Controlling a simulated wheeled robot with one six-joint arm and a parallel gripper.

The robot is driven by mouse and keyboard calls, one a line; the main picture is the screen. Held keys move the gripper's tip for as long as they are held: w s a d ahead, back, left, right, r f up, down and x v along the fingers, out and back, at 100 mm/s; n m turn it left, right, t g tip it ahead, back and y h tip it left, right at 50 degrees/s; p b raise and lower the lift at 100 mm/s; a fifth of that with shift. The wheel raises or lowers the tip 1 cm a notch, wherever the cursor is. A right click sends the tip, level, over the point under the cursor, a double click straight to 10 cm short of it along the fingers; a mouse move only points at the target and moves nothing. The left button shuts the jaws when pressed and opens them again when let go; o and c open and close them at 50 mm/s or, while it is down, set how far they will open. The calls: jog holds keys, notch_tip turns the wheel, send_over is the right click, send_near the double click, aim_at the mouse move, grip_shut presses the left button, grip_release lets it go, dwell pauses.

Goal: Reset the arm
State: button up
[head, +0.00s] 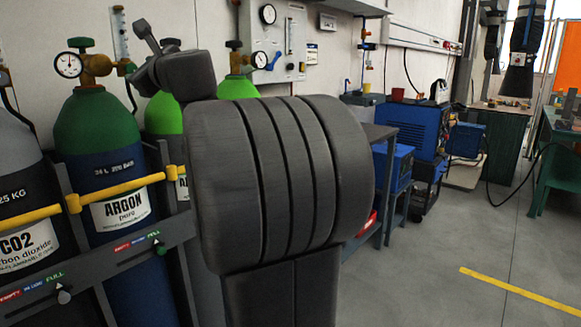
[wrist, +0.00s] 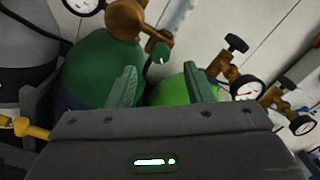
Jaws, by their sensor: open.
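My arm fills the middle of the head view as a large dark grey ribbed shape, with a grey column below it. A small dark end part of my arm juts to the upper left, near the gas cylinders. In the wrist view my gripper (wrist: 159,80) has its two greenish fingers spread well apart, with nothing between them. Behind the fingers are a dark green cylinder top (wrist: 90,75) and a bright green cylinder top (wrist: 170,92). I cannot tell the distance from the fingers to them.
The argon cylinder (head: 97,135) and the CO2 cylinder (head: 22,165) stand at left behind a rack with yellow bars (head: 125,186). A pressure gauge (head: 68,64) sits on a brass regulator. A blue welding machine (head: 412,127) stands right of my arm. Grey floor (head: 420,265) is clear at right.

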aim_at(132, 68)
jog(key=v, duration=0.8)
jog(key=x, duration=1.3)
jog(key=shift+w+a+p, duration=0.25)
jog(key=shift+a+p, duration=0.05)
jog(key=shift+p, duration=0.05)
jog(key=shift+w+a+r+m+p, duration=0.1)
jog(key=shift+r+m+p, duration=0.1)
jog(key=shift+m+p, duration=0.35)
jog(key=shift+r+m+p, duration=0.1)
jog(key=shift+m+p, duration=0.65)
jog(key=shift+m, duration=0.5)
jog(key=m+p, duration=0.3)
jog(key=m, duration=0.3)
jog(key=shift+p, duration=0.35)
jog(key=m+p, duration=0.3)
jog(key=m, duration=0.2)
jog(key=shift+m, duration=0.3)
jog(key=m+p, duration=0.2)
jog(key=m, duration=0.1)
jog(key=shift+m+h, duration=0.3)
jog(key=shift+f, duration=0.2)
jog(key=shift+d, duration=0.3)
